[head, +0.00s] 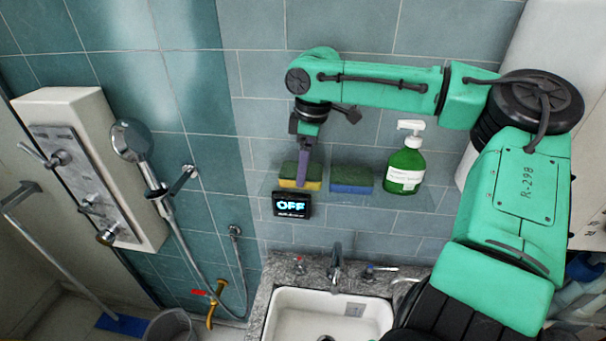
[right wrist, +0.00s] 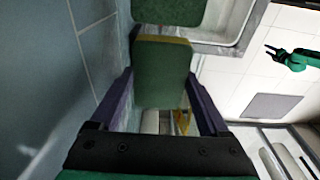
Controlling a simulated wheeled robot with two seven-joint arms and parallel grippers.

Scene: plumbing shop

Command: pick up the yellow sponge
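The yellow sponge (head: 312,185) has a green top and sits on the wall shelf, left of a second sponge. My right gripper (head: 303,172) reaches down to it from above in the head view. In the right wrist view the yellow sponge (right wrist: 163,75) lies between the tips of the two purple fingers, which are apart on either side. A narrow gap seems to show on the left; contact on the right is unclear. In the right wrist view a small green arm, probably my left one, shows at the far right; its gripper (right wrist: 270,48) is too small to read.
A blue sponge with a green top (head: 351,183) and a green soap bottle (head: 405,167) stand to the right on the shelf. A black display reading OFF (head: 291,205) is just below the yellow sponge. A sink (head: 285,322) with taps lies below; a shower panel (head: 90,180) is left.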

